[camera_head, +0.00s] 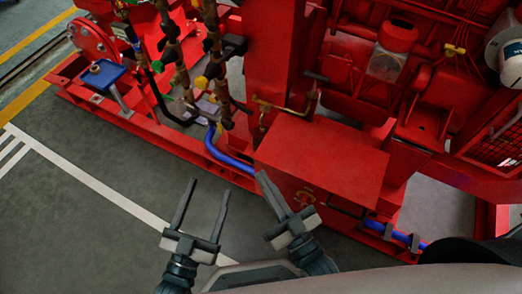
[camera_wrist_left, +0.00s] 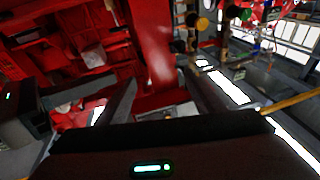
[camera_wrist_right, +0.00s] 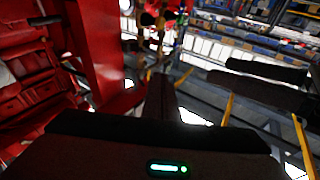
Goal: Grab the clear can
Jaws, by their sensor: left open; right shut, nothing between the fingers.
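A clear, greyish see-through can (camera_head: 385,64) sits beneath a red cap on the red machine, upper right of the head view. A pale block that may be the same can shows in the left wrist view (camera_wrist_left: 93,55). My left gripper (camera_head: 207,188) is open and empty over the grey floor, below and left of the can and well apart from it. My right gripper (camera_head: 264,176) is shut and empty, in front of the red box and also far from the can. Neither gripper touches anything that I can see.
A red box (camera_head: 320,160) with a flat top stands between my grippers and the can. Blue pipe (camera_head: 228,158) runs along the base. A white cylinder (camera_head: 505,50) is at the far right. Brass valves and pipes (camera_head: 215,70) stand left of centre. Floor at left is clear.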

